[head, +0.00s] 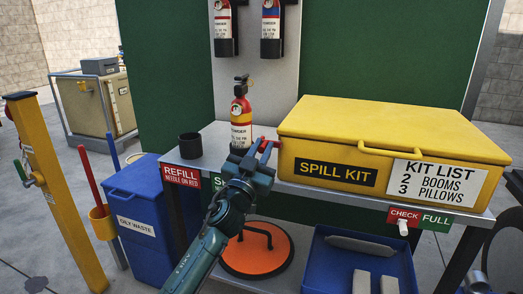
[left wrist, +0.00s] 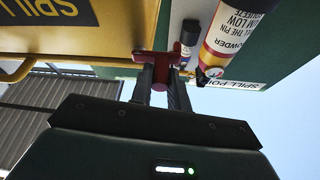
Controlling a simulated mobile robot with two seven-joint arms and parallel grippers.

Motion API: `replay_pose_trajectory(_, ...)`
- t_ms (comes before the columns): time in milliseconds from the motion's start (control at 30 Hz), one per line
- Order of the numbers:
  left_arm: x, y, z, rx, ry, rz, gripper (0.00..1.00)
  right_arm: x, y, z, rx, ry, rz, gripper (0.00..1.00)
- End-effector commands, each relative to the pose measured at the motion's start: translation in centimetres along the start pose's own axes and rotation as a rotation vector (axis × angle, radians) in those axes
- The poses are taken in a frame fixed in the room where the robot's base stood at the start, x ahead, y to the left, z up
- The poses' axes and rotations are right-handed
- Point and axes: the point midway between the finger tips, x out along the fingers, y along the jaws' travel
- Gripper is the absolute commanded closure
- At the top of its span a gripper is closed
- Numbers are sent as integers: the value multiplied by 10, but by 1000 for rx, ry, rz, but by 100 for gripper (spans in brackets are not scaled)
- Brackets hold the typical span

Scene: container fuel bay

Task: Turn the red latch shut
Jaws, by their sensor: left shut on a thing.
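The red latch (head: 271,145) is at the left end of the yellow spill kit box (head: 400,122), near its front corner. My left gripper (head: 262,157) is shut on the latch. In the left wrist view the latch (left wrist: 158,57) sits between the two fingertips, against the yellow box (left wrist: 100,30). The fingers hide part of it, so I cannot tell exactly how far it is turned. The box's lid is down. My right gripper is not in view.
A fire extinguisher (head: 241,122) stands on the shelf just left of the latch, close behind my gripper. A black cup (head: 190,146) is further left. Below are an orange disc (head: 258,262) and a blue tray (head: 320,262). A blue oily waste bin (head: 135,205) stands at left.

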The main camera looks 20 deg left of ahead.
Motion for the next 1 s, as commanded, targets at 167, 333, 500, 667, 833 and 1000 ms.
replay_pose_trajectory(167,0,0,0,0,0,0,100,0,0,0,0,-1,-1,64)
replay_pose_trajectory(333,0,0,0,3,0,2,100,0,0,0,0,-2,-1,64)
replay_pose_trajectory(500,1,0,-2,34,-1,15,100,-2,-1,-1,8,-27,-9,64)
replay_pose_trajectory(667,2,-2,-6,106,-2,45,100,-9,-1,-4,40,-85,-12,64)
replay_pose_trajectory(833,5,-3,-12,229,-3,95,100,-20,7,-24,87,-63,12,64)
replay_pose_trajectory(1000,7,-2,-18,375,-2,157,100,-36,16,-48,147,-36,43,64)
